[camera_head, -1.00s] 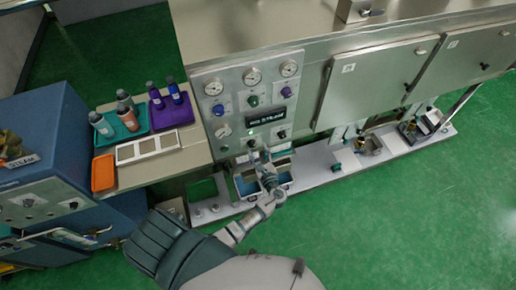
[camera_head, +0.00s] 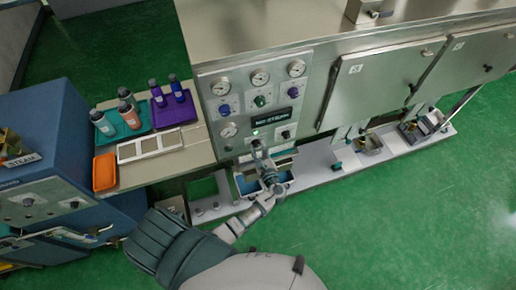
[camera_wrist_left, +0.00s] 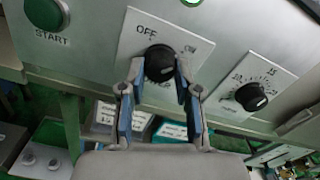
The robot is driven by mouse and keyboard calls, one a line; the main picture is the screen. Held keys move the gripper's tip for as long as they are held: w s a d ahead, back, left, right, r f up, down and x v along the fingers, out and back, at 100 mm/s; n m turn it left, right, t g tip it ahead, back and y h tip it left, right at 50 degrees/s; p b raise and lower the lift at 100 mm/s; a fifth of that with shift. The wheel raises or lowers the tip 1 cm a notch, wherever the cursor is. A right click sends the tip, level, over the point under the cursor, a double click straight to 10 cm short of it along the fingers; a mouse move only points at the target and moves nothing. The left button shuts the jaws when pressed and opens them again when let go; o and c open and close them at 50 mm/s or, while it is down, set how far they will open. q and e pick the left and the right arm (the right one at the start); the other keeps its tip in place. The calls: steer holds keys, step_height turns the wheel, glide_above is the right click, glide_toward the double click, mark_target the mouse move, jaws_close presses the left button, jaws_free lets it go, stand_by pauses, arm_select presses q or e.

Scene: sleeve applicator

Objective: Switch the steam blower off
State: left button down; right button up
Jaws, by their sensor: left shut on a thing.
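The panel (camera_head: 215,138) carries gauges, coloured knobs and a small black display (camera_head: 273,118) that seems to read "NO STEAM". In the left wrist view a black rotary knob (camera_wrist_left: 160,63) sits on a white plate with OFF at its left and ON at its right. My left gripper (camera_head: 258,146) is at the lower part of the panel. In the left wrist view its fingers (camera_wrist_left: 160,68) stand on either side of the knob, shut on it. The knob's pointer direction is hard to tell. My right gripper is not in view.
A second black knob (camera_wrist_left: 250,97) sits close on the right, and a green START button (camera_wrist_left: 46,13) on the left. Below the panel is a low shelf with bins (camera_head: 250,187). A bench with bottles on trays (camera_head: 185,110) stands left. Green floor is free at right.

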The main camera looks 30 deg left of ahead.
arm_select(q)
steer(key=shift+a+n+b, duration=0.1)
steer(key=shift+n+b, duration=0.2)
steer(key=shift+n, duration=0.4)
steer(key=shift+w+d+n+b, duration=0.1)
steer(key=shift+d+n+b, duration=0.1)
steer(key=shift+n+b, duration=0.6)
steer(key=shift+f+n+b, duration=0.1)
steer(key=shift+n+b, duration=1.1)
steer(key=n+b, duration=0.7)
steer(key=n, duration=0.1)
steer(key=shift+b, duration=0.4)
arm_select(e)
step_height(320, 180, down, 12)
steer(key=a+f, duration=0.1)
arm_select(q)
steer(key=shift+n+b, duration=0.85)
steer(key=shift+n, duration=0.05)
steer(key=shift+n+b, duration=1.15)
steer(key=shift+n, duration=0.35)
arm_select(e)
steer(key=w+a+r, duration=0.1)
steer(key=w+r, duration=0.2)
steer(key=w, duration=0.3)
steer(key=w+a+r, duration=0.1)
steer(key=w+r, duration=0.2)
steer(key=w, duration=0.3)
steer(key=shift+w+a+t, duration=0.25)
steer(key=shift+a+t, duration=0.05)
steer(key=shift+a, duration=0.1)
